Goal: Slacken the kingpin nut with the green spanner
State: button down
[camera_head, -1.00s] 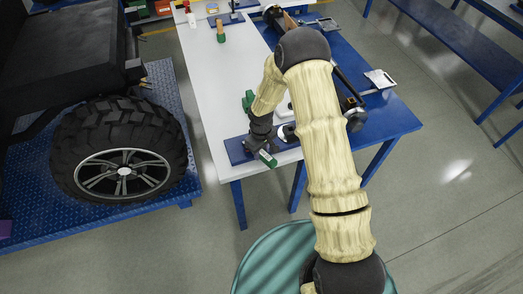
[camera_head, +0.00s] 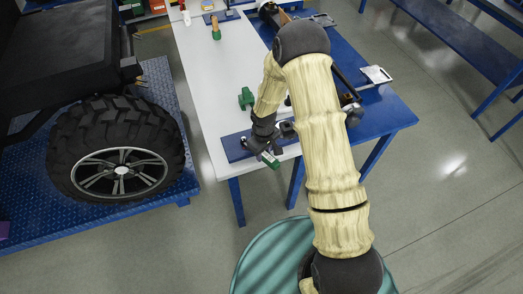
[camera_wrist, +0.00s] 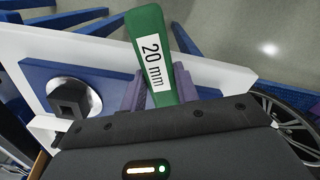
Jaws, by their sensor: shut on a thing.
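My gripper (camera_wrist: 156,92) is shut on the green spanner (camera_wrist: 152,45); its two fingers lie on either side of the flat handle, which is labelled "20 mm". The handle sticks out past the fingers, and the spanner's working end is hidden. In the head view, my gripper (camera_head: 264,143) is low over the near end of the table, with the green spanner (camera_head: 269,160) at its tip. In the wrist view, a dark square-topped fitting on a round metal base (camera_wrist: 70,98) stands on a blue plate, left of the gripper and apart from the handle. I cannot tell whether it is the kingpin nut.
The blue plate (camera_head: 234,149) lies on the white table (camera_head: 225,95). A green block-like object (camera_head: 246,97) stands behind my gripper, and a green-topped item (camera_head: 215,28) is farther back. A vehicle wheel (camera_head: 121,170) is at left. A blue table (camera_head: 395,110) adjoins at right.

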jog(key=shift+s+d, duration=0.75)
jog(key=shift+s+r, duration=0.1)
jog(key=shift+r, duration=0.05)
jog(key=shift+r+p, duration=1.8)
jog(key=shift+r, duration=0.65)
jog(key=shift+f, duration=0.1)
jog(key=shift+s+a+m+b, duration=0.3)
jog(key=shift+a+m+b, duration=0.2)
jog(key=shift+a, duration=0.1)
jog(key=a+m, duration=0.1)
jog(key=s+a+m+b, duration=0.1)
jog(key=a+m, duration=0.1)
jog(key=s+a+m, duration=0.1)
jog(key=m, duration=0.1)
jog(key=shift+s+a, duration=0.1)
jog(key=shift+a, duration=0.3)
